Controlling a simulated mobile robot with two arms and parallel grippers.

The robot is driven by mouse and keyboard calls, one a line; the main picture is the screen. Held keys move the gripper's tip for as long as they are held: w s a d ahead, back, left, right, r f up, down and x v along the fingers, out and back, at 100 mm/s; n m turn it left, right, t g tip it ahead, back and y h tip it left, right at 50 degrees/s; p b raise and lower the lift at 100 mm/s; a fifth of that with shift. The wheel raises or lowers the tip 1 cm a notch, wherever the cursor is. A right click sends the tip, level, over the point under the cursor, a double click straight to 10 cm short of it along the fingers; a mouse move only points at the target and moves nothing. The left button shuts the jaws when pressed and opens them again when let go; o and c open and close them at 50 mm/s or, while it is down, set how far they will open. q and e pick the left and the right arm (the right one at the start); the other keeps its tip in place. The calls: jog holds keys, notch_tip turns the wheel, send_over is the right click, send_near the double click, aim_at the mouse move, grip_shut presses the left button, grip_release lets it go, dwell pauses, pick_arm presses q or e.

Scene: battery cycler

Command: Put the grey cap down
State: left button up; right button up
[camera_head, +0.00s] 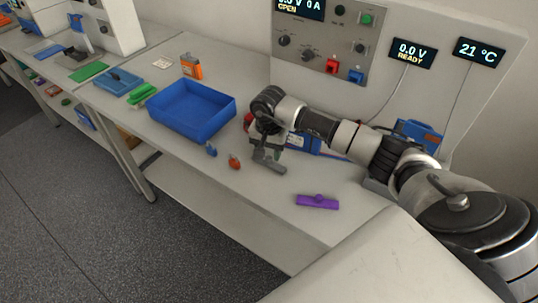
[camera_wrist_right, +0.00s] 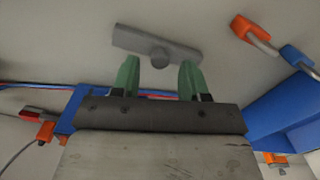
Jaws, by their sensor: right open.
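The grey cap (camera_head: 268,163) lies on the white table, just in front of my right gripper (camera_head: 268,152). In the right wrist view the cap (camera_wrist_right: 158,46) is a flat grey bar with a round knob at its middle. The green fingers of my right gripper (camera_wrist_right: 161,78) are open, with the knob near the gap between their tips. I cannot tell whether the fingertips touch the cap. My left gripper is not in view.
A purple bar with a knob (camera_head: 317,201) lies to the right. A blue bin (camera_head: 192,110) stands to the left. A blue clip (camera_head: 211,149) and a red-orange clip (camera_head: 234,161) lie nearby. A tester panel (camera_head: 400,75) stands behind. The table's front edge is close.

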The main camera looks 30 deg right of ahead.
aim_at(269, 157)
notch_tip(269, 157, up, 10)
jog(key=b, duration=0.1)
jog(key=shift+b, duration=0.35)
